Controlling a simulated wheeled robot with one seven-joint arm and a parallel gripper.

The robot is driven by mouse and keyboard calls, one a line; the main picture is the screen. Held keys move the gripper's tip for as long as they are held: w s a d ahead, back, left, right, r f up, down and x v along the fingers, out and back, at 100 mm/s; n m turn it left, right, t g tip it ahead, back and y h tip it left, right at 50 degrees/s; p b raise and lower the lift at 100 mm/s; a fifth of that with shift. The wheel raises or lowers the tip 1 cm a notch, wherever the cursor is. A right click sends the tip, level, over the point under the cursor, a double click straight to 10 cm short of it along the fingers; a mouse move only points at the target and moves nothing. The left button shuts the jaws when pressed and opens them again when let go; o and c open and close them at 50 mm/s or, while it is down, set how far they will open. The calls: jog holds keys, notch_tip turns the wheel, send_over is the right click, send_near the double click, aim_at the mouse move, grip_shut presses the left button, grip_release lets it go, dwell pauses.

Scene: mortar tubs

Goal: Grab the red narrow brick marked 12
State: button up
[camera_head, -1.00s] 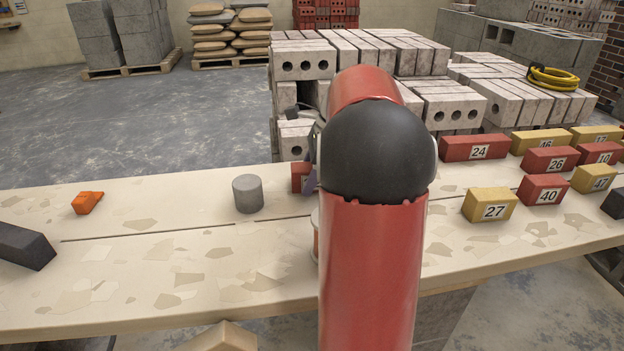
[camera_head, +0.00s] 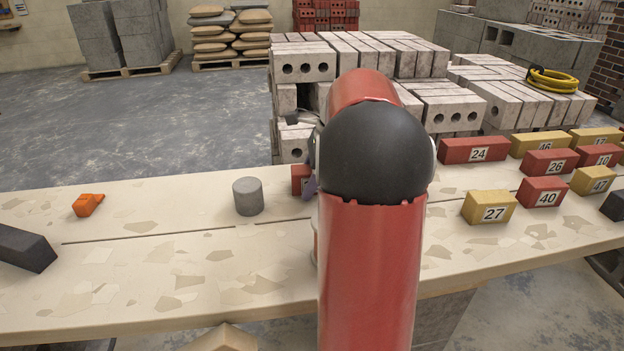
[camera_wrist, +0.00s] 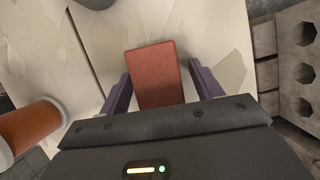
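A red brick (camera_head: 298,179) stands on the pale work surface behind my arm, mostly hidden in the head view. In the wrist view a red brick (camera_wrist: 154,62) lies between the two purple fingers of my gripper (camera_wrist: 159,72). The fingers are apart, one on each side of it, with a narrow gap at the right finger; contact at the left finger is unclear. No number shows on this brick, so I cannot tell whether it is marked 12. In the head view only a bit of a purple finger (camera_head: 310,188) shows beside my arm.
A grey cylinder (camera_head: 248,196) stands left of the brick. Numbered bricks, including red 24 (camera_head: 476,149), red 40 (camera_head: 541,191) and yellow 27 (camera_head: 489,207), stand to the right. Grey block stacks (camera_head: 302,65) rise behind.

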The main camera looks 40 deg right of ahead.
jog(key=c, duration=1.2)
jog(key=shift+c, duration=0.4)
jog(key=shift+r, duration=0.1)
